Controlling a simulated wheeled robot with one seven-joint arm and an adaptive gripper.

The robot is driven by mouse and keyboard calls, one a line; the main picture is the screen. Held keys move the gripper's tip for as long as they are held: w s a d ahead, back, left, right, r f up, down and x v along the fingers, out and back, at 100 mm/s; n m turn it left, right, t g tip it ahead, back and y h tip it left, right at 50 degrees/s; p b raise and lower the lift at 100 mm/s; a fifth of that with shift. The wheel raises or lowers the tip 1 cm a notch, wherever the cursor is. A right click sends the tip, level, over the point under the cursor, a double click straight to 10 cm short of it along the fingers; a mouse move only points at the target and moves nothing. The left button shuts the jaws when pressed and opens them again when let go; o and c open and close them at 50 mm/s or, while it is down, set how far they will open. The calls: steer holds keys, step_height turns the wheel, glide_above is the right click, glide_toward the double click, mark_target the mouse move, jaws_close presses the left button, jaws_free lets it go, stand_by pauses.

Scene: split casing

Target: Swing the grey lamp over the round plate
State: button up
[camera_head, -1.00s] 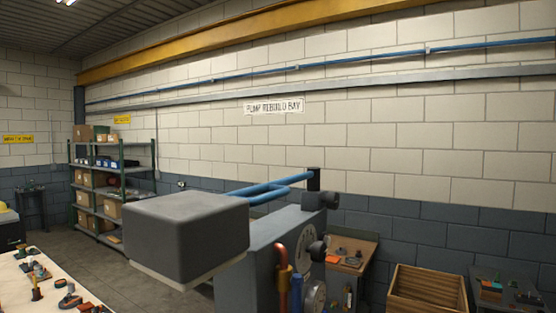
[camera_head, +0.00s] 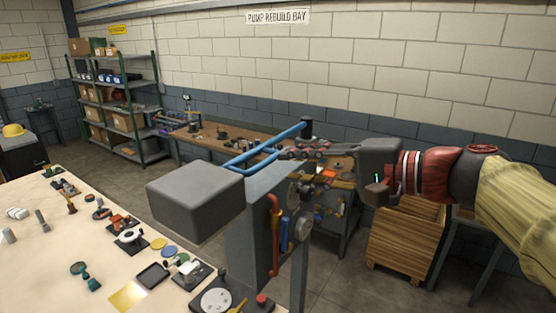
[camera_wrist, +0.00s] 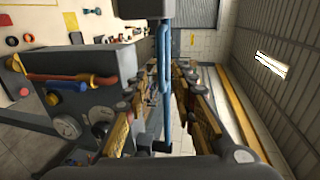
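The grey lamp (camera_head: 195,197) is a boxy dark head at the end of two blue arm bars (camera_head: 268,147). The bars run back to a dark upright post (camera_head: 307,128) above a grey casing (camera_head: 250,232). In the wrist view the lamp (camera_wrist: 143,8) shows at the top. A pale round plate (camera_head: 216,300) on a dark base lies at the table's near edge, well below the lamp; the lamp is not over it. My gripper (camera_head: 288,158) reaches in from the right near the bars. In the wrist view its fingers (camera_wrist: 165,75) are apart, with the bars seen between them; contact is unclear.
A red pipe (camera_head: 274,235) and a dial (camera_head: 303,226) are on the casing. The pale table (camera_head: 75,245) at left holds several small parts. A wooden crate (camera_head: 405,240) stands below my arm. A cluttered bench (camera_head: 215,140) and shelves (camera_head: 115,95) stand behind.

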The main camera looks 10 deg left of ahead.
mark_target(267, 164)
steer(key=p+x, duration=0.2)
steer(key=x, duration=0.6)
steer(key=shift+r, duration=0.1)
steer(key=shift+c, duration=1.4)
steer(key=c, duration=0.4)
